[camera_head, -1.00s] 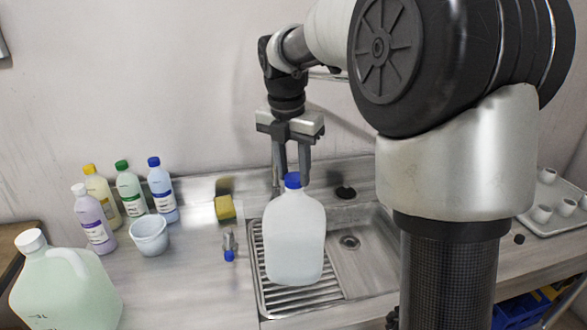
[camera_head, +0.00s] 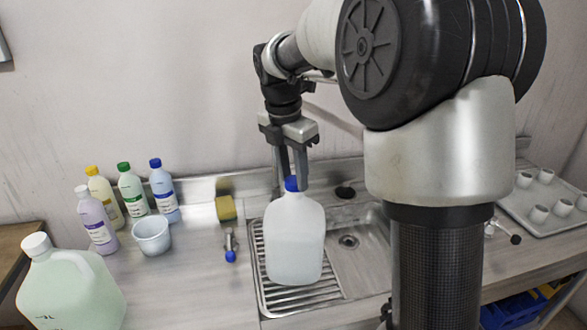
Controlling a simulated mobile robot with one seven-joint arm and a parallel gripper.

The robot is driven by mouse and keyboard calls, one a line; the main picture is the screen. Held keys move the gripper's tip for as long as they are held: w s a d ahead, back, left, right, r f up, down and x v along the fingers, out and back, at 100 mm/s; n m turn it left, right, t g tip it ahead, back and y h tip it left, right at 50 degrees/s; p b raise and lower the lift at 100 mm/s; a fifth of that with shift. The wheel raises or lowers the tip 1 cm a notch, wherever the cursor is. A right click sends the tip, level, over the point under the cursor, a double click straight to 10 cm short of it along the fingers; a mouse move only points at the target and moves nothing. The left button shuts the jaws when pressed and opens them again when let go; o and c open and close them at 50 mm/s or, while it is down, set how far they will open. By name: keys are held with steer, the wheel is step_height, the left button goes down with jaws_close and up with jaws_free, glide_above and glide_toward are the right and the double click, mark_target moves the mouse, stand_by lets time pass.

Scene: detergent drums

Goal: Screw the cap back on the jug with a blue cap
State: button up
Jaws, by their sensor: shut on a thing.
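The translucent white jug (camera_head: 295,242) stands upright on the ribbed drainboard left of the sink basin. Its blue cap (camera_head: 291,185) sits at the top of the jug's neck. My gripper (camera_head: 291,180) points down from above and is shut on the blue cap, with one finger on each side. The cap hides the neck opening, and I cannot tell how far it is threaded on.
A green-tinted jug with a white cap (camera_head: 70,285) stands front left. Several bottles (camera_head: 130,190), a white tub (camera_head: 152,236), a yellow sponge (camera_head: 226,208) and a small blue-tipped item (camera_head: 230,250) are left of the sink (camera_head: 352,262). A tray of cups (camera_head: 545,225) is right.

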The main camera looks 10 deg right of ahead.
steer(key=shift+f+m+p, duration=0.1)
steer(key=shift+m+p, duration=0.45)
steer(key=shift+m, duration=0.65)
steer(key=shift+g, duration=0.3)
steer(key=shift+m+p, duration=0.45)
steer(key=shift+m, duration=0.05)
steer(key=m+p, duration=0.2)
steer(key=m, duration=0.1)
steer(key=shift+m+g, duration=0.3)
steer(key=shift+f+m, duration=0.1)
steer(key=shift+m, duration=0.4)
steer(key=shift+p, duration=0.3)
